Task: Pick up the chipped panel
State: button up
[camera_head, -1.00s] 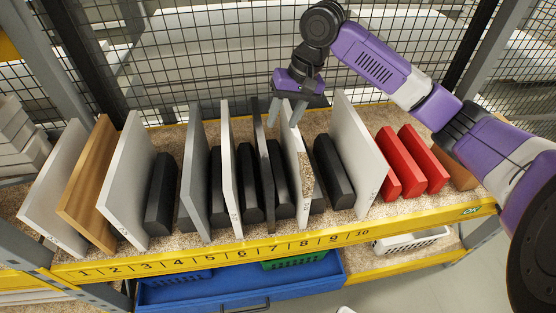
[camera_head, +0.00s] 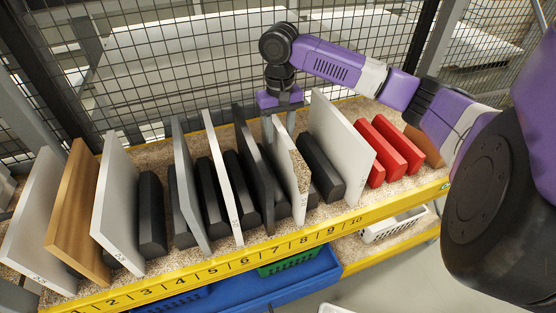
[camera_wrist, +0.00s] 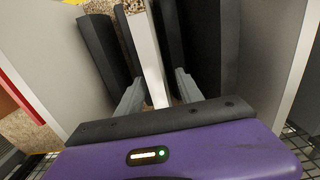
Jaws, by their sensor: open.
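The chipped panel (camera_head: 287,165) is a thin white board standing on edge near mark 8. Bare speckled brown core shows along its front upper edge. My gripper (camera_head: 280,124) is above its rear top edge, pointing down. In the wrist view the panel (camera_wrist: 150,55) runs between the two open fingers of my gripper (camera_wrist: 160,80), with a gap visible on each side. The lower part of the fingers is partly hidden in the head view.
Black blocks (camera_head: 321,167) stand close on both sides between the panels. A large light panel (camera_head: 341,145) and red blocks (camera_head: 388,145) stand to the right. More panels, including a wooden one (camera_head: 75,215), stand left. Wire mesh (camera_head: 180,65) closes the back.

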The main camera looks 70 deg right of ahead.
aim_at(281, 145)
jog(key=shift+s+f+p, duration=0.2)
jog(key=shift+f+p, duration=0.4)
jog(key=shift+f, duration=2)
grip_shut()
jog(key=shift+r, duration=0.1)
